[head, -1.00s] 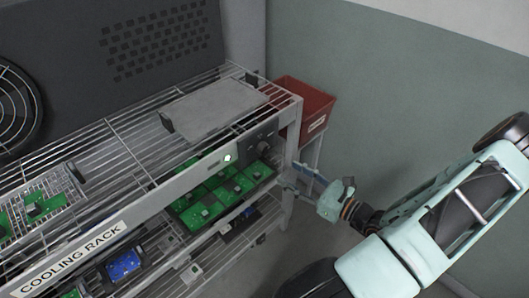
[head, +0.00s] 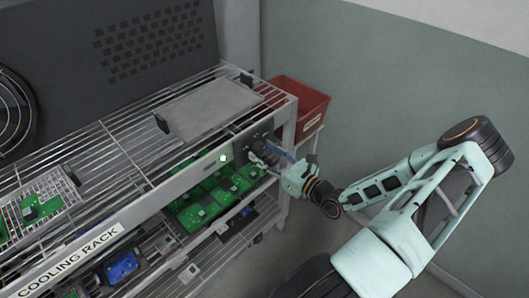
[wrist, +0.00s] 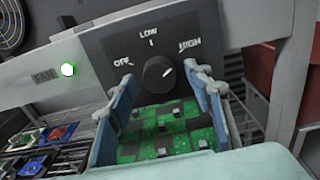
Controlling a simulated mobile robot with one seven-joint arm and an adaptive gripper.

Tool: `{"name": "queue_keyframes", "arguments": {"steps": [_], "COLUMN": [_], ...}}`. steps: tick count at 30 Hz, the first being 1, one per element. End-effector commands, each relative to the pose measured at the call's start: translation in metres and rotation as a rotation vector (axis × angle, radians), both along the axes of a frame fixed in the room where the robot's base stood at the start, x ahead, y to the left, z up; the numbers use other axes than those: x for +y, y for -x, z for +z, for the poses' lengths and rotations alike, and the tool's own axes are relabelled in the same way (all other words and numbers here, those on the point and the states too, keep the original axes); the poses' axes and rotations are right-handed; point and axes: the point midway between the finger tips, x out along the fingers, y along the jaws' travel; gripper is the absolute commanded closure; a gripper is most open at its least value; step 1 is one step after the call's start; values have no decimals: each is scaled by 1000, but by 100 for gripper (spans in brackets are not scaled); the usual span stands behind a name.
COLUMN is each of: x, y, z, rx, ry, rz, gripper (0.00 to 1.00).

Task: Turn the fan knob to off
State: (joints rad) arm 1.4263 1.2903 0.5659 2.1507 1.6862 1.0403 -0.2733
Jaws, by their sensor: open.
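The fan knob (wrist: 158,74) is a round black dial on a dark panel (wrist: 115,45) marked OFF, LOW and HIGH. Its white pointer line aims up and to the right, toward HIGH. My gripper (wrist: 160,92) is open, with one blue-and-grey finger on each side below the knob; I see no contact. In the head view my gripper (head: 268,152) is at the panel on the rack's right end and hides the knob.
The cooling rack (head: 150,195) holds green circuit boards (head: 210,195) just below the panel. A grey plate (head: 208,108) lies on its top shelf. A red bin (head: 300,103) stands behind the rack's right end. Floor and wall at right are clear.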

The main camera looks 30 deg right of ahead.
Motion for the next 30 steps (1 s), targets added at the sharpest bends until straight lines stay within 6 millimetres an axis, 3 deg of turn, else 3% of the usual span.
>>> {"name": "queue_keyframes", "arguments": {"steps": [7,18,30], "x": [0,0,0], "y": [-1,0,0], "z": [0,0,0], "rx": [0,0,-25], "ry": [1,1,71], "rz": [0,0,2], "gripper": [53,94,95]}}
